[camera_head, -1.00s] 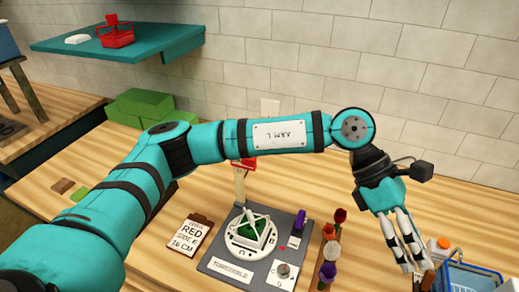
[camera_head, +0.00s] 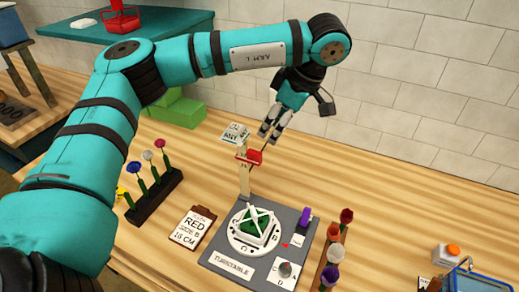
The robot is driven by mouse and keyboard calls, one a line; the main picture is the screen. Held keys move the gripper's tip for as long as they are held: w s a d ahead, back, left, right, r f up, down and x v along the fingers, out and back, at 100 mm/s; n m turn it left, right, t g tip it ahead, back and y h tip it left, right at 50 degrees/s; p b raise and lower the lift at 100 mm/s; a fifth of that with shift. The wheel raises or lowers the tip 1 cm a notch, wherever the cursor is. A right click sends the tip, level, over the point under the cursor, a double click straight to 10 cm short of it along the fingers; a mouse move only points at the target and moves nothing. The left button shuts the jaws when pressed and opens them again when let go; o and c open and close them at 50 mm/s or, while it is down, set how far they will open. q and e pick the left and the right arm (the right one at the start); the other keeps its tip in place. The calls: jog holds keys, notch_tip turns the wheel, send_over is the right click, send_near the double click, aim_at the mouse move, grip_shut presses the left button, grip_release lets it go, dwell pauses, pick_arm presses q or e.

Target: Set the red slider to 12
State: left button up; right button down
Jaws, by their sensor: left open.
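The red slider (camera_head: 249,155) sits on an upright pale wooden post (camera_head: 244,182) behind the turntable board. A small white and teal sign with print (camera_head: 236,132) shows at the post's top; its text is too small to read. My left gripper (camera_head: 268,136) is open and empty. It points down just above and right of the slider, close to it in the picture; I cannot tell whether it touches. Scale marks on the post are not readable. A clipboard card (camera_head: 193,228) reads RED, SIDE B, 16 CM. My right gripper is not in view.
A grey board (camera_head: 222,256) carries the turntable (camera_head: 238,245) with a white and green frame. A flower rack (camera_head: 152,197) stands left and another flower holder (camera_head: 324,258) right. The table's right middle is clear.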

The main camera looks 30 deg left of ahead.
aim_at(258, 153)
pick_arm(q)
jog(key=p+x, duration=0.2)
jog(key=x, duration=0.7)
jog(key=shift+a+f, duration=0.1)
jog(key=shift+f, duration=0.3)
grip_shut()
